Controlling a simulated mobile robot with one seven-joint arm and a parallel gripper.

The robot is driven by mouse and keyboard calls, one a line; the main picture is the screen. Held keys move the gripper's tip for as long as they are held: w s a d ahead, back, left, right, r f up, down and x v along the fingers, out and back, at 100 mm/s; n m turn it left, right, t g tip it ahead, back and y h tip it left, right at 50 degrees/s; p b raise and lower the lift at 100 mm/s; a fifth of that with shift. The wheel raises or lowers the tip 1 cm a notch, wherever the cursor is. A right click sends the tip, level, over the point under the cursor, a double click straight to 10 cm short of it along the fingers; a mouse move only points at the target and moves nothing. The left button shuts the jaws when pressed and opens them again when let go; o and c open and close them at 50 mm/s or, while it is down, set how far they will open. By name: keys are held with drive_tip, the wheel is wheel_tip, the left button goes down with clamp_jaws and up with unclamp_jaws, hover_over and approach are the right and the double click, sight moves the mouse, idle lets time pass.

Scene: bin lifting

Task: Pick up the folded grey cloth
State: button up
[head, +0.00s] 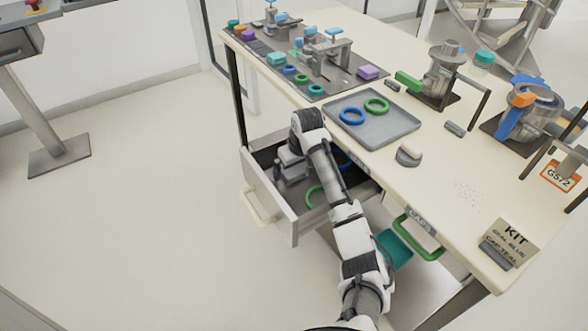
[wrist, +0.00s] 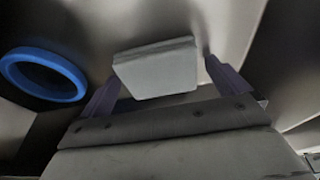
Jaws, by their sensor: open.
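The folded grey cloth (wrist: 157,74) shows in the wrist view as a pale grey, thick, flat-faced piece lying in the open drawer (head: 272,219). My gripper (wrist: 161,68) is open, with one dark finger on either side of the cloth. The right finger is close to the cloth's edge; I cannot tell whether either finger touches it. In the head view my gripper (head: 291,172) reaches down into the drawer's left part, and I cannot make out the cloth there.
A blue ring (wrist: 45,75) lies left of the cloth in the drawer. A green ring (head: 315,196) also lies in the drawer. The drawer walls are close around my gripper. The tabletop (head: 440,190) above holds a grey tray (head: 395,122) with rings, and several fixtures.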

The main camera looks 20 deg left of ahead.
sight(295, 168)
drive_tip(key=c, duration=0.9)
drive_tip(key=shift+r, duration=0.1)
wheel_tip(295, 168, up, 20)
